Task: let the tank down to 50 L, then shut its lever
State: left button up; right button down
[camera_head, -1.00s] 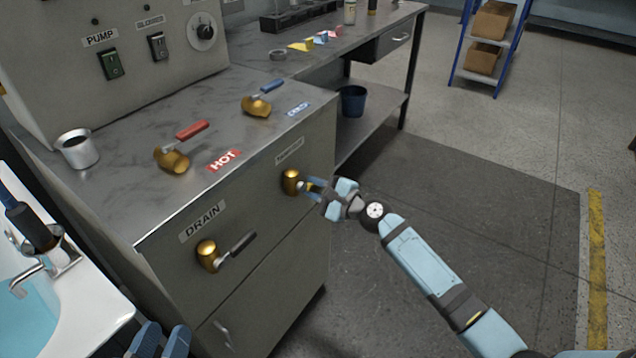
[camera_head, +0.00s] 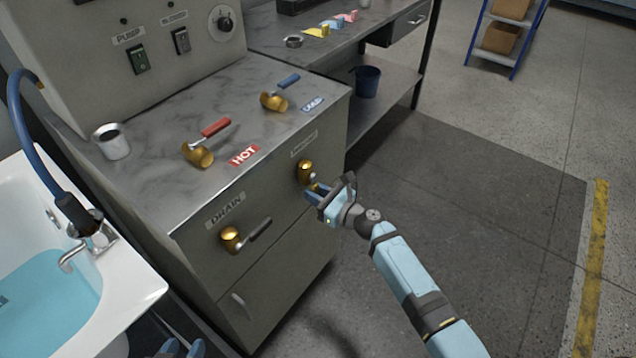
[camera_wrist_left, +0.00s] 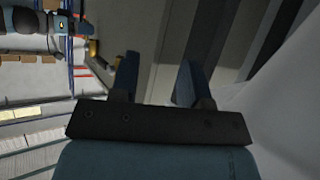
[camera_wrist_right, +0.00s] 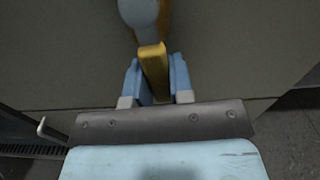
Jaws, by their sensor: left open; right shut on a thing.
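The brass valve (camera_head: 306,172) on the cabinet front, right of the DRAIN valve, has a label too small to read. My right gripper (camera_head: 320,196) is shut on this valve's yellow lever; the lever (camera_wrist_right: 154,68) shows between its fingers in the right wrist view. The DRAIN valve (camera_head: 230,239) has a dark lever (camera_head: 259,229) slanting up to the right, untouched. The white tub (camera_head: 148,283) at the left holds blue water (camera_head: 50,300); I see no readable litre mark. My left gripper (camera_wrist_left: 155,82) is open and empty, low beside the cabinet, partly cut off in the head view.
On the cabinet top are the red HOT lever (camera_head: 215,127), blue COLD lever (camera_head: 288,81) and a metal cup (camera_head: 112,141). PUMP (camera_head: 138,60) and another switch (camera_head: 181,41) sit on the upright panel. A faucet (camera_head: 75,256) overhangs the tub. The floor at right is clear.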

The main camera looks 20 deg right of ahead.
jog(key=shift+s+a+m+p, duration=0.15)
jog(key=shift+a+m+p, duration=0.05)
jog(key=shift+m+p, duration=0.2)
dwell(0.3)
jog(key=c, duration=1)
grip_release()
jog(key=p+v, duration=0.1)
jog(key=v, duration=1.3)
